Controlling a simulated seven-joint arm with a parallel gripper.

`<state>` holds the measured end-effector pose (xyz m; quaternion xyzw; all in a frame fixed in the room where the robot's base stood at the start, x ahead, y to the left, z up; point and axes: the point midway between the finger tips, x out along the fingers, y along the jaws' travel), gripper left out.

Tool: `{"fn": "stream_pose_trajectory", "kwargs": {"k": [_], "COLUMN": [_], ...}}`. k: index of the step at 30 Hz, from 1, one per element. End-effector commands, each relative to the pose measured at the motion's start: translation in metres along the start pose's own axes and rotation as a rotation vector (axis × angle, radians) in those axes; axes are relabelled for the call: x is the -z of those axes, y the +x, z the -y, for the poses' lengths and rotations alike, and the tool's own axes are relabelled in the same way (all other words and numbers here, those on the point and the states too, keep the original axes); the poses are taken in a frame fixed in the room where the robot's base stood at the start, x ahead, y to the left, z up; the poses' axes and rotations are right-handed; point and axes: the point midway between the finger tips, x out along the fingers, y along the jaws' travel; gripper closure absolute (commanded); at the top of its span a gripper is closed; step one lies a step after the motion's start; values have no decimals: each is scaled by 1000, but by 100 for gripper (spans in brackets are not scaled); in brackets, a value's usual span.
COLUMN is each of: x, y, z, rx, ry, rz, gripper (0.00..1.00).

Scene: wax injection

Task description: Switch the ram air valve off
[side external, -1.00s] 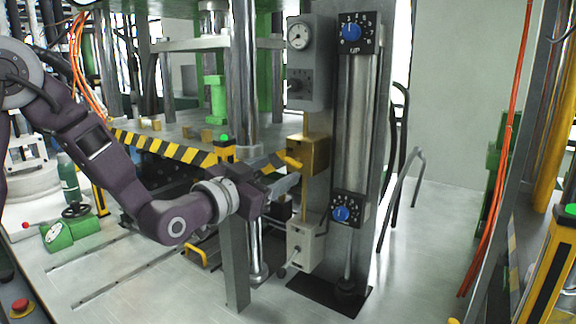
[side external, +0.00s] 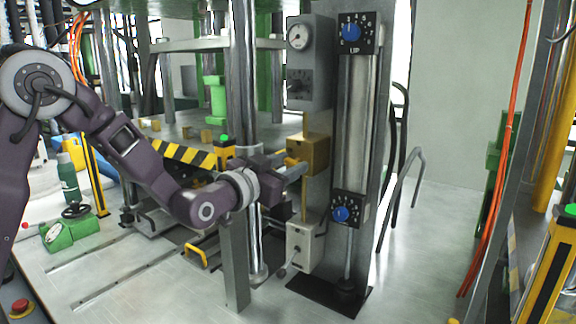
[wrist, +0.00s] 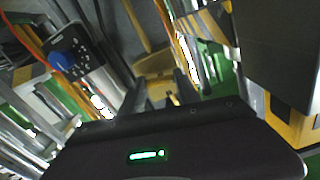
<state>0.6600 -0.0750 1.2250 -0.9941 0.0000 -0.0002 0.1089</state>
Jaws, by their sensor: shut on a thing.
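The ram air valve is a brass box (side external: 312,152) on the grey machine column, with a small yellow lever (side external: 290,161) on its left side. The brass body also shows in the wrist view (wrist: 154,62), just beyond the fingertips. My gripper (side external: 297,170) is at the lever side of the valve, its fingers pointing right toward the box. In the wrist view my gripper (wrist: 158,90) has a finger on either side of the lever and is shut on it. The fingers partly hide the lever, so its exact angle is hard to tell.
A grey box with a gauge (side external: 300,62) sits above the valve and a pale switch box (side external: 303,246) below it. Blue-knob panels (side external: 348,209) are to the right. A steel pillar (side external: 246,120) stands close behind my wrist.

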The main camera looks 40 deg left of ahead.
Motion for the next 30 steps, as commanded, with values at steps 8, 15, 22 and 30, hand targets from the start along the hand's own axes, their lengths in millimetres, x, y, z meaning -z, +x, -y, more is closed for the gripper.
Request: {"fn": "stream_pose_trajectory", "kwargs": {"k": [8,15,22,30], "x": [0,0,0,0], "y": [0,0,0,-14], "z": [0,0,0,0], "rx": [0,0,0,-1], "ry": [-235,-236,-235,-233], "rz": [1,1,1,2], "gripper": [100,60,40,40]}}
